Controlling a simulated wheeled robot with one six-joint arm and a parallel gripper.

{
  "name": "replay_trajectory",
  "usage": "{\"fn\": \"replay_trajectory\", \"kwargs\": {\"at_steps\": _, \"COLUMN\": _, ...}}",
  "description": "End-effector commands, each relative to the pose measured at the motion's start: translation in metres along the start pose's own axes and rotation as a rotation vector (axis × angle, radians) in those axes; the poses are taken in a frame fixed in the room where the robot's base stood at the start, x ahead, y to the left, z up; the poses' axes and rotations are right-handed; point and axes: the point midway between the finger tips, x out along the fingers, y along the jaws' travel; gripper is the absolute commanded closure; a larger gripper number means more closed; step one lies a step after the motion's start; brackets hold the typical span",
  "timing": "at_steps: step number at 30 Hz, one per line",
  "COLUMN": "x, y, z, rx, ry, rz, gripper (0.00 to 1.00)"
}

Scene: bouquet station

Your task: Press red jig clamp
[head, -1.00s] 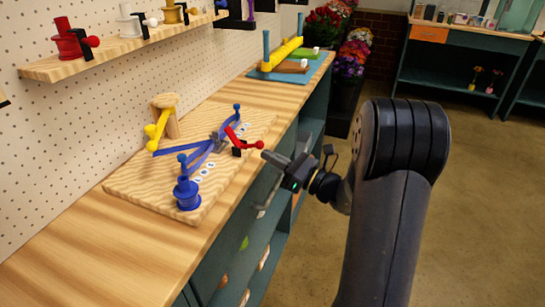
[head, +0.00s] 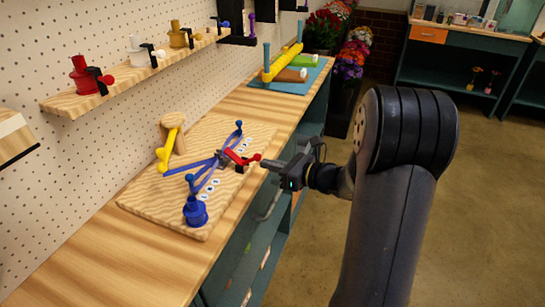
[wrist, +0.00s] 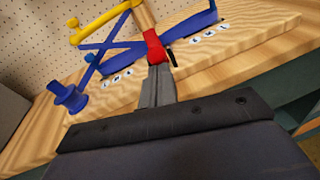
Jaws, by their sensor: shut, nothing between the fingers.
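The red jig clamp (head: 240,158) is a red lever with a ball end on a black mount, on the wooden jig board (head: 150,199). It reaches from the middle of the crossed blue ribbon (head: 207,162) toward the board's right edge. My gripper (head: 268,165) is shut and empty, its tips at the red ball end. In the wrist view the red clamp (wrist: 154,46) stands right at the tip of my shut fingers (wrist: 156,82), which hide part of it. I cannot tell whether they touch.
A blue spool (head: 195,212) stands at the board's near end. A yellow-armed wooden post (head: 172,140) is at the back. A shelf (head: 92,101) with red, white and gold spools hangs above. The near bench (head: 100,262) is clear.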

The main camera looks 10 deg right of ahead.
Motion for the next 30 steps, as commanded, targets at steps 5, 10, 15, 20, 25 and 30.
{"fn": "replay_trajectory", "kwargs": {"at_steps": 5, "x": 0.003, "y": 0.004, "z": 0.025, "rx": -0.021, "ry": 0.137, "rz": -0.017, "gripper": 1.00}}
{"fn": "replay_trajectory", "kwargs": {"at_steps": 10, "x": 0.008, "y": 0.006, "z": 0.035, "rx": -0.040, "ry": 0.268, "rz": -0.034, "gripper": 1.00}}
{"fn": "replay_trajectory", "kwargs": {"at_steps": 15, "x": 0.014, "y": 0.008, "z": 0.042, "rx": -0.058, "ry": 0.391, "rz": -0.052, "gripper": 1.00}}
{"fn": "replay_trajectory", "kwargs": {"at_steps": 20, "x": 0.020, "y": 0.009, "z": 0.045, "rx": -0.056, "ry": 0.414, "rz": -0.056, "gripper": 1.00}}
{"fn": "replay_trajectory", "kwargs": {"at_steps": 25, "x": 0.026, "y": 0.011, "z": 0.050, "rx": -0.058, "ry": 0.413, "rz": -0.057, "gripper": 1.00}}
{"fn": "replay_trajectory", "kwargs": {"at_steps": 30, "x": 0.030, "y": 0.011, "z": 0.052, "rx": -0.058, "ry": 0.412, "rz": -0.057, "gripper": 1.00}}
